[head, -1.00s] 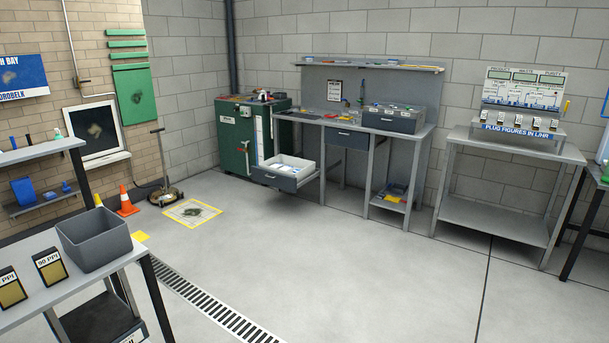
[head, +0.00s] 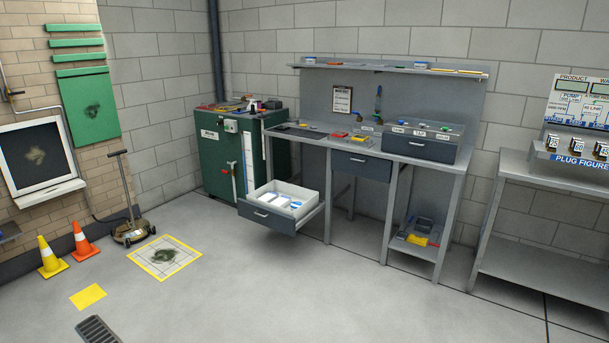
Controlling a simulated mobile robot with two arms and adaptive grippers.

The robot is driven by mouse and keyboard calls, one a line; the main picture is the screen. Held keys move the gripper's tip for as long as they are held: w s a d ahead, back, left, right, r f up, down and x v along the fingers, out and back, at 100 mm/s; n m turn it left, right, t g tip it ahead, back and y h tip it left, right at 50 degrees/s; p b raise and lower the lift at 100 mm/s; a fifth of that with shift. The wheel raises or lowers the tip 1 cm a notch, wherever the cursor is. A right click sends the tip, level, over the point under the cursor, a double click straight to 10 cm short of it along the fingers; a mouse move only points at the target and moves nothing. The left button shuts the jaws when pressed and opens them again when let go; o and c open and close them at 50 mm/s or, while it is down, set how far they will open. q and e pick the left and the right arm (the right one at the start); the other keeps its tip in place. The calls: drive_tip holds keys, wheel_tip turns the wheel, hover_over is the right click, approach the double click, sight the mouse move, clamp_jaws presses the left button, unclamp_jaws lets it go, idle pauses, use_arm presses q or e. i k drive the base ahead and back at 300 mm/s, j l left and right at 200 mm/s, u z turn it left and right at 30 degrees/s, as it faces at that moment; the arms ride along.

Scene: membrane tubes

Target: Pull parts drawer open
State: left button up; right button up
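In the head view an open drawer (head: 270,219) with a dark front and pale inside sticks out below the left end of the grey workbench (head: 440,164). White and blue items (head: 291,201) lie in it. A second dark drawer (head: 361,169) under the middle of the bench top looks shut. A grey labelled box (head: 417,141) stands on the bench top at the right. Neither of my grippers shows in the head view.
A green cabinet (head: 214,171) stands left of the bench. A wheeled tool (head: 131,231), two cones (head: 50,260) and a yellow-edged floor mat (head: 165,257) are at the left. The floor before the bench is clear. A grey table (head: 540,255) stands at the right.

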sight(367, 166)
drive_tip(key=i, duration=2.2)
